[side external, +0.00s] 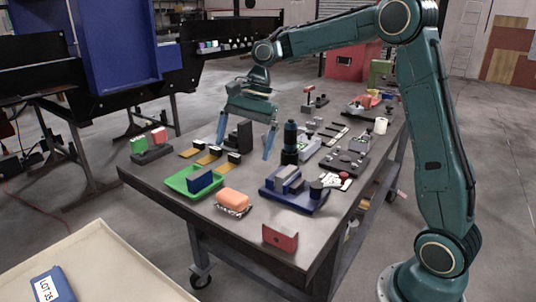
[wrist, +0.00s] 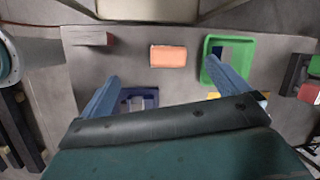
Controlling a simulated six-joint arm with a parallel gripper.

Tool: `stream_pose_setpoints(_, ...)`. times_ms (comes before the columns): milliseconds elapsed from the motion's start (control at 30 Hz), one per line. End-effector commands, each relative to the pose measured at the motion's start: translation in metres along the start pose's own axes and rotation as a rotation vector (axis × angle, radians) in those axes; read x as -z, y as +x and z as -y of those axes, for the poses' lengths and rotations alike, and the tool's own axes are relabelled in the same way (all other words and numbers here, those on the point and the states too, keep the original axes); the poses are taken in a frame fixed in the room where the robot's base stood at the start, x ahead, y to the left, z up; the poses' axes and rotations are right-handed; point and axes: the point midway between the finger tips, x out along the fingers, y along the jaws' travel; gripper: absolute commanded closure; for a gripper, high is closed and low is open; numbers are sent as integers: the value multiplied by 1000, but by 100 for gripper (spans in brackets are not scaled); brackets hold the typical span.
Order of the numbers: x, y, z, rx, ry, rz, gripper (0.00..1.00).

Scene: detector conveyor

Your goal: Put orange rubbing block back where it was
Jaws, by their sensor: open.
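The orange rubbing block (side external: 232,199) lies near the front edge of the table, on or just above a thin pale speckled piece. In the wrist view the orange block (wrist: 168,56) appears between and beyond my fingertips. My gripper (side external: 244,150) is open and empty, pointing down above the table behind the block. Its two blue fingers are spread wide and apart from the block, as the wrist view also shows (wrist: 160,74). What lies directly under the block is mostly hidden.
A green tray (side external: 176,181) holding a blue block (side external: 200,180) stands left of the orange block. A blue fixture (side external: 312,204) stands to its right and a red block (side external: 280,238) lies at the front corner. A dark cylinder (side external: 290,138) stands close to my gripper.

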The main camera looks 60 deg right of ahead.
Motion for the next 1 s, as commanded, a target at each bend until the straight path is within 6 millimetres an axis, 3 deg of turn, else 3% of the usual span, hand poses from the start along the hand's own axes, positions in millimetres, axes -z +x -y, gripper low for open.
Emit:
stream_pose_setpoints(200,-38,-26,-28,47,-224,-71,0)
stream_pose_setpoints(500,-76,-46,-78,83,-530,-184,0)
stream_pose_setpoints(1000,-106,-52,-180,70,-1031,-406,0)
